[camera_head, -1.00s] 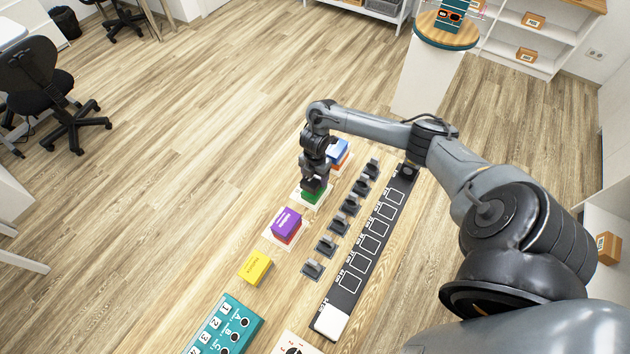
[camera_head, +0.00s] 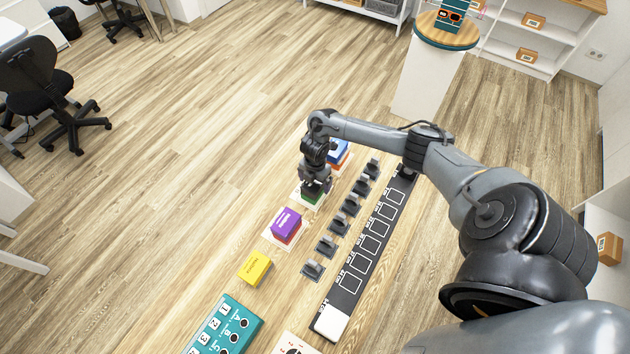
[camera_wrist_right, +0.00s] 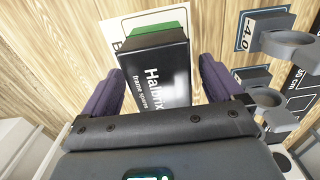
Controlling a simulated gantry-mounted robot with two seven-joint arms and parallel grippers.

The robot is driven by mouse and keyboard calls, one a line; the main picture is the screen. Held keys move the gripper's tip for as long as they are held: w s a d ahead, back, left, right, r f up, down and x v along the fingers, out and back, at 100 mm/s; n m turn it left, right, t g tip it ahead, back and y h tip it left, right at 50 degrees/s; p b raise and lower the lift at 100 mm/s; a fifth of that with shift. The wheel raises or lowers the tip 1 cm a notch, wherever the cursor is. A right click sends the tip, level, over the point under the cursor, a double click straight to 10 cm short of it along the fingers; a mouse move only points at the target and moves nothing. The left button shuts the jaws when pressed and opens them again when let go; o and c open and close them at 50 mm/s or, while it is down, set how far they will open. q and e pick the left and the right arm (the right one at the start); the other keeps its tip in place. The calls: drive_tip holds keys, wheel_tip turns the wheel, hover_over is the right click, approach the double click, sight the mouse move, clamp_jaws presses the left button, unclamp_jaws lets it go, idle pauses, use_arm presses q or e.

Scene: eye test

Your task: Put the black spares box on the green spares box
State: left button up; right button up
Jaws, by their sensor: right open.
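The black spares box (camera_wrist_right: 167,75) with white lettering is on top of the green spares box (camera_wrist_right: 160,32) in the right wrist view. A strip of green shows past the black box's far edge. My right gripper (camera_head: 315,183) is open, its purple-grey fingers on either side of the black box, with a visible gap at least on the right. In the head view the green box (camera_head: 312,197) shows below the gripper, on a white card; the black box is mostly hidden there by the fingers. My left gripper is not in view.
A purple box (camera_head: 286,221) on a red one stands nearer, and a blue box (camera_head: 338,148) stands just behind the gripper. A yellow box (camera_head: 255,268) lies in front. A row of grey holders (camera_head: 350,205) and a black marked strip (camera_head: 370,245) run along the right.

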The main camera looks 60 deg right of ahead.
wheel_tip(320, 180, up, 12)
drive_tip(key=p, duration=0.3)
drive_tip(key=a+f+t, duration=0.1)
drive_tip(key=a, duration=0.4)
drive_tip(key=w+a+f+t, duration=0.1)
drive_tip(key=a+f, duration=0.1)
drive_tip(key=a, duration=0.4)
drive_tip(key=w+a+f+t+y, duration=0.1)
drive_tip(key=a+f, duration=0.1)
drive_tip(key=a, duration=0.3)
drive_tip(key=shift+w+a, duration=0.15)
drive_tip(key=shift+a, duration=0.05)
drive_tip(key=s+a+r+m+t, duration=0.2)
drive_tip(key=a+m, duration=0.1)
drive_tip(key=a, duration=0.4)
drive_tip(key=s+a+r+m+t, duration=0.1)
drive_tip(key=s+a+r+m, duration=0.1)
drive_tip(key=a, duration=0.5)
drive_tip(key=s+d+r+m+g, duration=0.2)
drive_tip(key=s+r+m, duration=0.4)
drive_tip(key=s+m, duration=0.4)
drive_tip(key=s+d, duration=0.1)
drive_tip(key=s, duration=0.1)
drive_tip(key=shift+s+r+m+h, duration=0.3)
drive_tip(key=shift+s+r+h, duration=0.1)
